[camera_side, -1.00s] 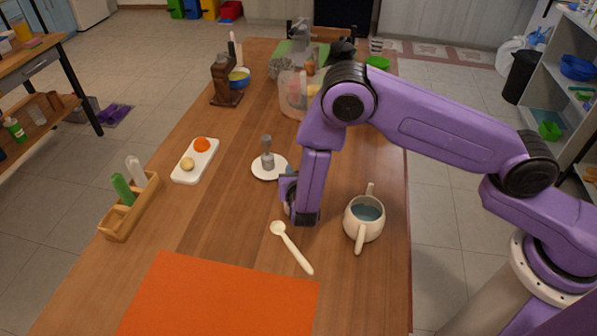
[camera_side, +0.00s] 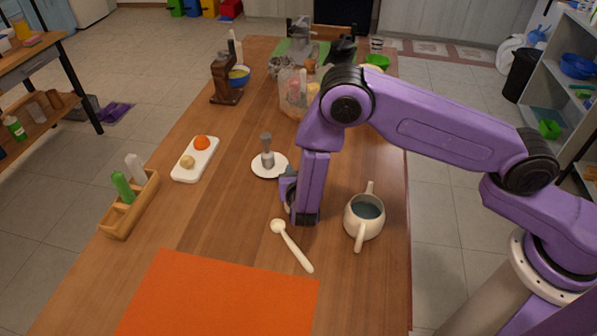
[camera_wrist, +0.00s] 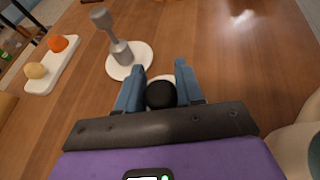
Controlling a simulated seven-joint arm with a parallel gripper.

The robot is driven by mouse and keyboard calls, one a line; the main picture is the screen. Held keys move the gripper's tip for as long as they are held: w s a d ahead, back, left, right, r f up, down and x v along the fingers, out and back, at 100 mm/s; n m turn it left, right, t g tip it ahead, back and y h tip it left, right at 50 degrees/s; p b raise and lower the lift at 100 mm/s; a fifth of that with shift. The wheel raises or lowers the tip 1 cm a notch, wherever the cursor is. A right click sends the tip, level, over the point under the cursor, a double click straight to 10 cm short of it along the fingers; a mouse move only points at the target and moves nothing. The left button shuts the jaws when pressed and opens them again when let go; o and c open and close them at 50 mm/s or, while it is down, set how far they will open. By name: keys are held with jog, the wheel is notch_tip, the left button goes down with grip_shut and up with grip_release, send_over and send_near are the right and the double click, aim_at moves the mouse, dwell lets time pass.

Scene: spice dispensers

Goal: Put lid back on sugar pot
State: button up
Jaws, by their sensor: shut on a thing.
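The sugar pot (camera_side: 352,223) is a cream, round, two-handled pot, open at the top with a blue-grey inside. It stands upright on the table to the right of my gripper (camera_side: 289,190). Part of it shows at the right edge of the wrist view (camera_wrist: 296,150). In the wrist view, the two blue fingers of my gripper (camera_wrist: 161,72) are shut on the lid's round black knob (camera_wrist: 160,95). A little of the lid's pale disc shows behind the knob. The rest of the lid is hidden by my gripper, and I cannot tell whether it touches the table.
A white saucer (camera_side: 257,170) with a grey metal tool (camera_side: 267,152) standing on it is just behind my gripper. A cream spoon (camera_side: 293,248) lies in front. A white tray (camera_side: 183,174), a wooden rack (camera_side: 123,222) and an orange mat (camera_side: 220,300) are farther off.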

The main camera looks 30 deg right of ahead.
jog(key=o, duration=1.1)
jog(key=shift+s, duration=0.1)
jog(key=v, duration=1.7)
jog(key=shift+r, duration=0.2)
jog(key=shift+a, duration=0.1)
jog(key=s+d+r+m+g, duration=0.3)
jog(key=d+r+m, duration=0.15)
jog(key=d, duration=0.25)
jog(key=s+d+r+m+g, duration=0.2)
jog(key=d+r+m+g, duration=0.25)
jog(key=d, duration=0.25)
jog(key=s+d+r+m+g+y, duration=0.2)
jog(key=s+d+m+y, duration=0.1)
jog(key=s, duration=0.4)
jog(key=s+d+r+m+g+y, duration=0.2)
jog(key=s+d+r+m+y, duration=0.1)
jog(key=s, duration=0.5)
jog(key=shift+s+d+m+y, duration=0.15)
jog(key=shift+d+m+y, duration=0.45)
jog(key=shift+d+m, duration=0.55)
